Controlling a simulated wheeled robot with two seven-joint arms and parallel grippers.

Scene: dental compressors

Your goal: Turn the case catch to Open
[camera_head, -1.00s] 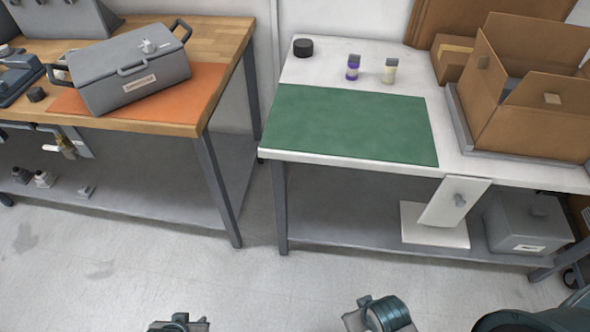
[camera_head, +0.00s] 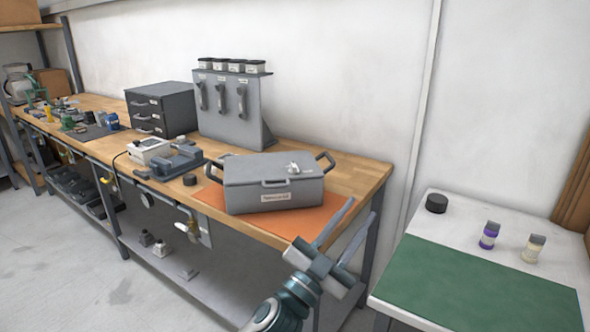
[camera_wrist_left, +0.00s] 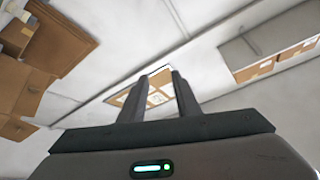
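The grey case (camera_head: 270,183) stands on an orange mat (camera_head: 322,219) on the wooden workbench in the head view. It has side handles, a front handle and a label. A small light-coloured catch (camera_head: 299,169) sits on its lid; its setting is too small to read. My left gripper (camera_head: 350,220) is raised in front of the bench, to the right of and nearer than the case, touching nothing. Its two fingers are apart with nothing between them. The fingers also show apart in the left wrist view (camera_wrist_left: 158,92). My right gripper is not in view.
A grey panel with several levers (camera_head: 228,105) and a drawer unit (camera_head: 162,110) stand behind the case. A black round knob (camera_head: 190,179) lies to its left. A white table with a green mat (camera_head: 478,284), a black puck (camera_head: 436,203) and two small bottles stands at right.

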